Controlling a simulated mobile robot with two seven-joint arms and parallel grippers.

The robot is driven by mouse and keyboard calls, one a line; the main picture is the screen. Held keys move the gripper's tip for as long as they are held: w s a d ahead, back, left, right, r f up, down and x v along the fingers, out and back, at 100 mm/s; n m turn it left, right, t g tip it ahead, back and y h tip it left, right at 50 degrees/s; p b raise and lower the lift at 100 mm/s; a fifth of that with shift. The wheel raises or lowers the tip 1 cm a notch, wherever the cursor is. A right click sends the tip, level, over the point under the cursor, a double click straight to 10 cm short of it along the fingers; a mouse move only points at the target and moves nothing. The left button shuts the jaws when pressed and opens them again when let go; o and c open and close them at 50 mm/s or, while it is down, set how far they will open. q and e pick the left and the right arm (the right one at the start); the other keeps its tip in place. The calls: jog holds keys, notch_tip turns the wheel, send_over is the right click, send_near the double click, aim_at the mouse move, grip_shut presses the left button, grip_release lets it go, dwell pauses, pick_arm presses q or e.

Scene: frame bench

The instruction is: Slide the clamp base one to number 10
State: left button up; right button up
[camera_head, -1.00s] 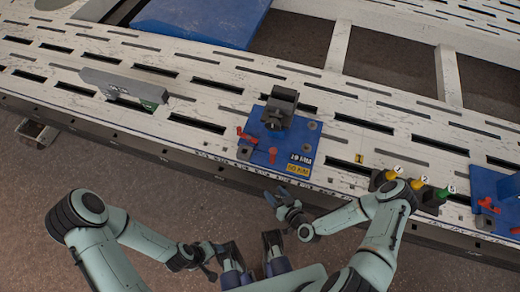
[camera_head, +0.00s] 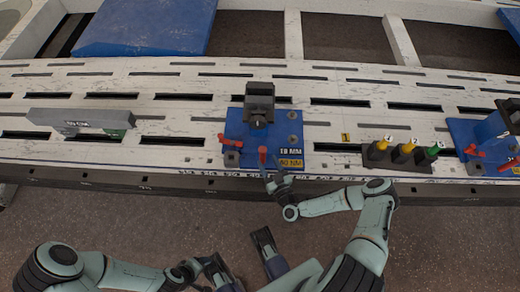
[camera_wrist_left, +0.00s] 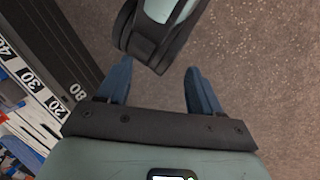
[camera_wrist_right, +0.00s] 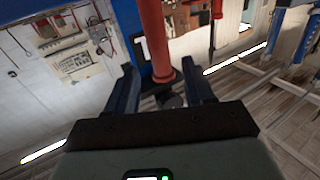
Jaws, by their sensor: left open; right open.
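A blue clamp base (camera_head: 235,129) with a dark grey clamp block (camera_head: 259,103) sits on the white slotted bench, near its front edge. Two red levers stand at its front, a left one (camera_head: 228,141) and a right one (camera_head: 262,157). My right gripper (camera_head: 275,181) is open just in front of the right lever. In the right wrist view a red lever (camera_wrist_right: 155,40) stands between its open fingers; contact is not clear. My left gripper (camera_wrist_left: 160,85) is open and empty over the floor. Which mark on the scale is number 10 cannot be read.
A second blue base (camera_head: 465,130) with red levers stands at the right. A dark block with coloured knobs (camera_head: 403,153) lies between them. A grey bar (camera_head: 75,117) lies at the left. The bench top between bar and clamp base is mostly free.

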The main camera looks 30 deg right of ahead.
aim_at(260, 150)
pick_arm(q)
jog(key=shift+w+a+f+t+b, duration=0.2)
jog(key=shift+w+a+f+b, duration=0.2)
jog(key=shift+w, duration=0.2)
jog(key=shift+w+a+f+t+b, duration=0.2)
jog(key=shift+w+a+f, duration=0.05)
jog(key=shift+w+f, duration=0.3)
pick_arm(e)
jog(key=w, duration=0.7)
jog(key=shift+w+d, duration=0.25)
grip_shut()
jog(key=shift+a, duration=0.1)
